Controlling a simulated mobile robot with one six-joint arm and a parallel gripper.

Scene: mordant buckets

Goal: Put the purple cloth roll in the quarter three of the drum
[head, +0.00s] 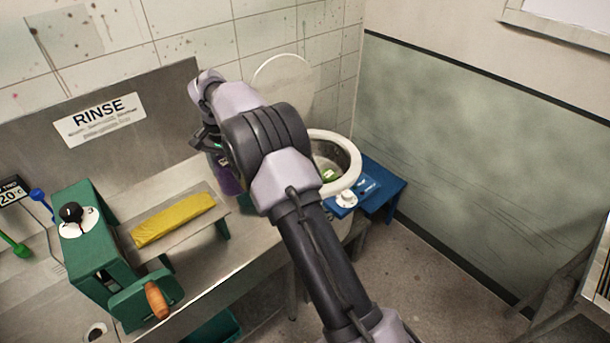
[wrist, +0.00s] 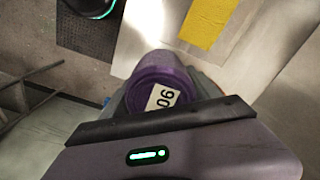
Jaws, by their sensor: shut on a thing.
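The purple cloth roll (wrist: 150,80) is held in my gripper (head: 210,145). In the wrist view its end faces the camera and carries a white label with dark digits. In the head view the roll (head: 229,180) shows partly behind my arm, hanging below the gripper over the bench. The drum (head: 350,180) stands to the right of the roll, with a round white rim, and its lid (head: 284,80) is raised behind it. A small green thing (head: 329,175) shows inside the drum. My arm hides the drum's left part, and its quarters cannot be told apart.
A yellow cloth (head: 173,219) lies on the board of a green machine (head: 88,235) with a crank at the left. A blue stand (head: 385,190) is beside the drum. A RINSE sign (head: 98,119) is on the metal back panel.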

